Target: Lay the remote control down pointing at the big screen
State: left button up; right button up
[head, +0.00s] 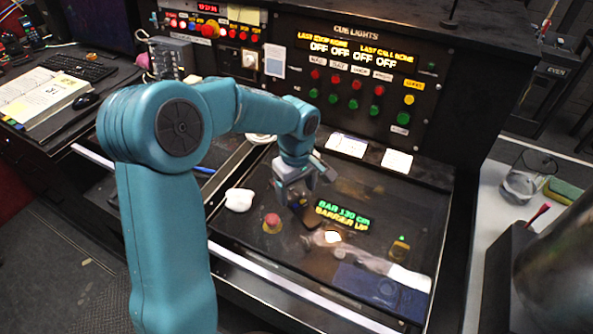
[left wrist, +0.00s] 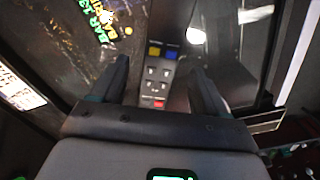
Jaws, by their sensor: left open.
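The remote control (left wrist: 157,78) is a grey strip with yellow, blue, red and dark buttons. In the left wrist view it lies between the two fingers of my left gripper (left wrist: 163,88), which are spread apart with gaps at its sides. In the head view my left gripper (head: 298,198) points down low over the dark glossy desk panel (head: 240,237). There the gripper hides the remote, or it is too dark to make out. A dark screen (head: 100,22) stands at the top left; I cannot tell if it is the big screen. My right gripper is not in view.
Near my left gripper are a white lumpy object (head: 239,199), a red button (head: 271,222) and lit display text (head: 342,216). A yellow button (head: 400,246) and a dark blue item (head: 380,292) lie farther right. The cue light panel (head: 355,85) rises behind.

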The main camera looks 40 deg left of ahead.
aim_at(296, 201)
pick_arm(q)
notch_tip(296, 201, up, 9)
dwell(0.4)
jog(key=shift+s, duration=0.15)
